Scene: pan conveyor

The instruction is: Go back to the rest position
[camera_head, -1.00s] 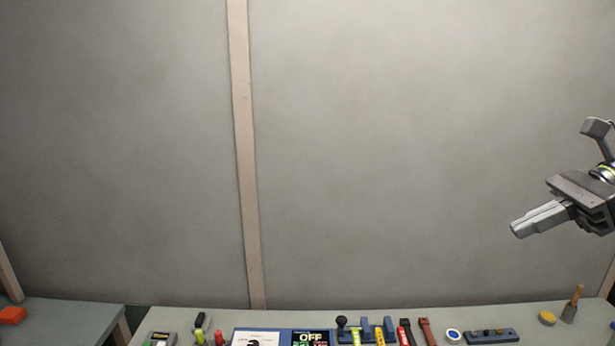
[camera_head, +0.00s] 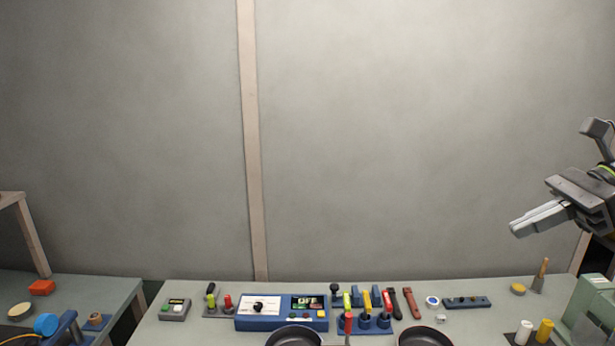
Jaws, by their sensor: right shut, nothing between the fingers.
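My right gripper (camera_head: 541,217) shows at the right edge of the head view, raised in front of the grey wall and well above the bench. Its fingers are shut with nothing between them, and they point left and slightly down. My left gripper is not in view.
Below is a grey-green bench (camera_head: 200,290) with a blue control box (camera_head: 282,312), two dark pans (camera_head: 294,337) at the lower edge, a tool rack (camera_head: 365,318) and a green machine (camera_head: 590,305). A side table (camera_head: 90,285) stands left. The space before the wall is clear.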

